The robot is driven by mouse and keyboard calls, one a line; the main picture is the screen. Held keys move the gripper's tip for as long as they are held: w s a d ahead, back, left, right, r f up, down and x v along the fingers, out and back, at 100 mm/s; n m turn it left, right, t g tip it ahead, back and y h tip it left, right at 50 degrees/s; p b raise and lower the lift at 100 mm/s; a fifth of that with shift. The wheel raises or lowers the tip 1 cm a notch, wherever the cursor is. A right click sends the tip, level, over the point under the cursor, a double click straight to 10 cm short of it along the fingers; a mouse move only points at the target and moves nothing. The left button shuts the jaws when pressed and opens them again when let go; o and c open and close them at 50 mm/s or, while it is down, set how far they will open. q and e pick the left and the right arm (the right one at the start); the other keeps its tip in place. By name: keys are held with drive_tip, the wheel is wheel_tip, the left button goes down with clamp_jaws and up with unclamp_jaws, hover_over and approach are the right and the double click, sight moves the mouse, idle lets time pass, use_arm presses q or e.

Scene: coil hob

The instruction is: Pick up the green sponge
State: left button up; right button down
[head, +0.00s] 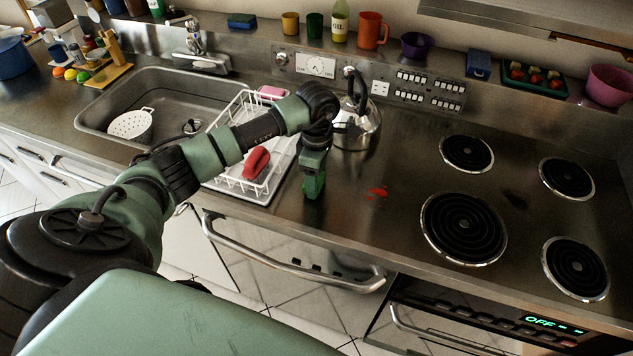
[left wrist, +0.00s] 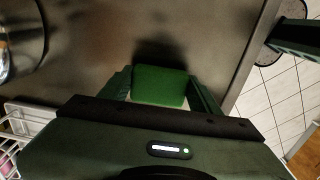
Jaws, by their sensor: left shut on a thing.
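The green sponge (left wrist: 160,85) shows in the left wrist view as a bright green block between the two fingers of my left gripper (left wrist: 162,92). The gripper is shut on it. In the head view my left gripper (head: 313,188) points down at the bare steel counter, right of the dish rack and in front of the kettle. The sponge is hard to tell from the green fingers there. I cannot tell whether the sponge touches the counter. My right gripper is not in the head view.
The white dish rack (head: 230,150) holding a red thing (head: 256,162) stands just left of the gripper. A steel kettle (head: 355,125) stands behind it. A red spill (head: 377,193) and the coil hob (head: 464,229) lie to the right. The sink (head: 165,95) is further left.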

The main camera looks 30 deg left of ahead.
use_arm(q)
wheel_tip(320, 180, up, 18)
drive_tip(key=b, duration=0.3)
drive_tip(key=shift+r, duration=0.25)
